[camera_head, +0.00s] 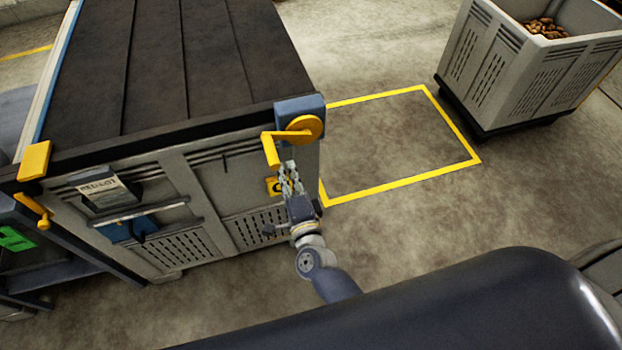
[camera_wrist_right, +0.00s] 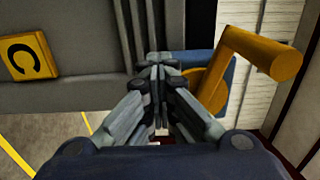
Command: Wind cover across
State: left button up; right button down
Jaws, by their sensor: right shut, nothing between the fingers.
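The dark cover (camera_head: 160,65) lies across the top of a large grey bin (camera_head: 205,165), from its left side to its right side. A yellow crank (camera_head: 303,127) with a disc and a bent handle sits on a blue housing at the bin's near right corner. The crank (camera_wrist_right: 240,70) also shows at the right in the right wrist view. My right gripper (camera_head: 288,168) is just below the crank handle. In the wrist view its fingertips (camera_wrist_right: 157,65) are together, empty, left of the crank. My left gripper does not show.
A yellow plate marked C (camera_head: 274,187) is on the bin's front, beside the gripper. A label (camera_head: 108,190) and a blue clipboard-like item are on the front. A yellow-outlined floor area (camera_head: 400,140) is empty. Another grey bin (camera_head: 530,75) holds potatoes.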

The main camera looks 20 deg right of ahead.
jog(key=d+f+b, duration=0.6)
jog(key=f, duration=0.2)
jog(key=shift+d+f+b, duration=0.2)
jog(key=shift+d+b, duration=0.15)
jog(key=c, duration=1)
grip_release()
jog(key=s+p, duration=0.2)
jog(key=s, duration=2.1)
jog(key=shift+d, duration=0.25)
